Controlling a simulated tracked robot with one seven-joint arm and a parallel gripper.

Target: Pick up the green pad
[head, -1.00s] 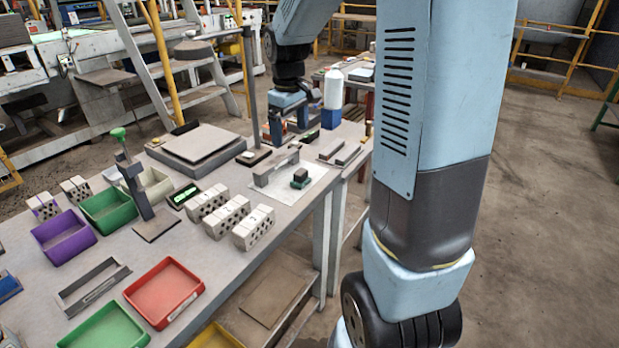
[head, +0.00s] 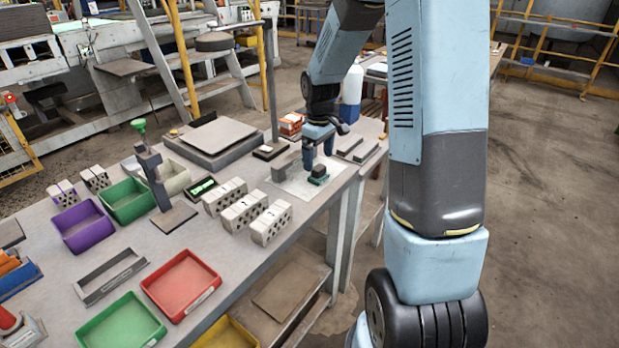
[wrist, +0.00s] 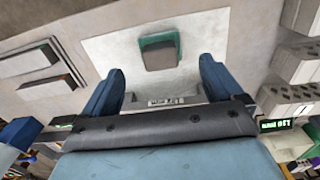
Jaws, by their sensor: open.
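The green pad (head: 318,175) is a small block with a green base and a dark grey-brown top part. It lies on a white sheet (head: 293,187) near the front edge of the table. In the wrist view the pad (wrist: 160,50) appears ahead of the fingertips, roughly centred between them, with nothing touching it. My gripper (head: 318,160) points down over the sheet, just behind the pad in the head view. Its two blue fingers are apart and empty, as the wrist view of my gripper (wrist: 158,80) also shows. The exact height above the sheet is unclear.
A grey upright bracket (head: 283,167) stands on the sheet, left of my gripper. Several hollow bricks (head: 245,210) stand further left. Two flat bars (head: 365,151) lie to the right, and a white-and-blue bottle (head: 351,95) stands behind. The table's front edge is close.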

